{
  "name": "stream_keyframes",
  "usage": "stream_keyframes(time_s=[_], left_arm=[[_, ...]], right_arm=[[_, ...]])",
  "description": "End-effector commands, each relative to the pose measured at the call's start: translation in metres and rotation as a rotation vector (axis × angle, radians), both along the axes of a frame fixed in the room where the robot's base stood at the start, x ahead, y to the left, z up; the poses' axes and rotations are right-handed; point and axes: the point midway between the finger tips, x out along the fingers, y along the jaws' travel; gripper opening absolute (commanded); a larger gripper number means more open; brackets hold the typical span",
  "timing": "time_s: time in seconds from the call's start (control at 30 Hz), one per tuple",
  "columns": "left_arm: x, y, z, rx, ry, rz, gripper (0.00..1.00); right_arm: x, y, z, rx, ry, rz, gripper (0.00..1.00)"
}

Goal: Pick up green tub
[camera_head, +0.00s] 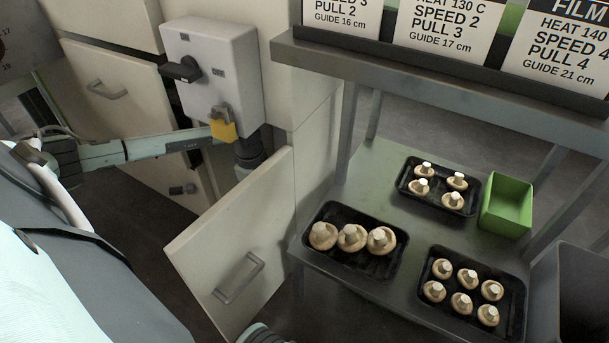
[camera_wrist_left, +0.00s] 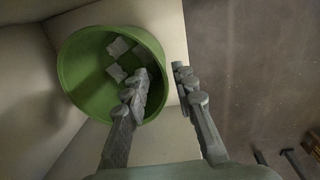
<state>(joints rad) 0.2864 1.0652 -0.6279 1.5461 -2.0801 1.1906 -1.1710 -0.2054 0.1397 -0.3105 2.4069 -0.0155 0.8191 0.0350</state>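A round green tub (camera_wrist_left: 75,85) with several pale grey pieces inside shows in the left wrist view, among cream panels. My left gripper (camera_wrist_left: 160,72) is open there: its left finger overlaps the tub's inside and its right finger is just outside the right rim. The rim appears between the fingertips; I cannot tell whether they touch it. A green square-cornered tub (camera_head: 507,206) stands on the right shelf. My right gripper is not in view.
The grey metal shelf (camera_head: 375,155) holds black trays of mushrooms, including the left tray (camera_head: 322,268). A grey switch box (camera_head: 215,65) with a yellow padlock (camera_head: 223,126) stands beside my left arm. A cream cabinet door (camera_head: 225,225) hangs open at centre.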

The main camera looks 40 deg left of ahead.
Motion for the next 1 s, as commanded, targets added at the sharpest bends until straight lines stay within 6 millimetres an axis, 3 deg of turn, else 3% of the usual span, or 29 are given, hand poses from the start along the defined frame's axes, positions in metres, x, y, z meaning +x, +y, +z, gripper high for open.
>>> stream_keyframes(time_s=[0.17,0.7,1.0], left_arm=[[-0.008,0.002,-0.009,0.028,0.032,-0.009,0.27],[-0.002,0.004,-0.077,0.024,0.030,-0.006,0.27],[-0.001,0.005,-0.079,0.024,0.030,-0.007,0.25]], right_arm=[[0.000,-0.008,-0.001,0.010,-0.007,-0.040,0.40],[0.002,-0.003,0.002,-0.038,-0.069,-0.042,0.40],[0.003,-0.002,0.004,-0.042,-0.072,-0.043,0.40]])
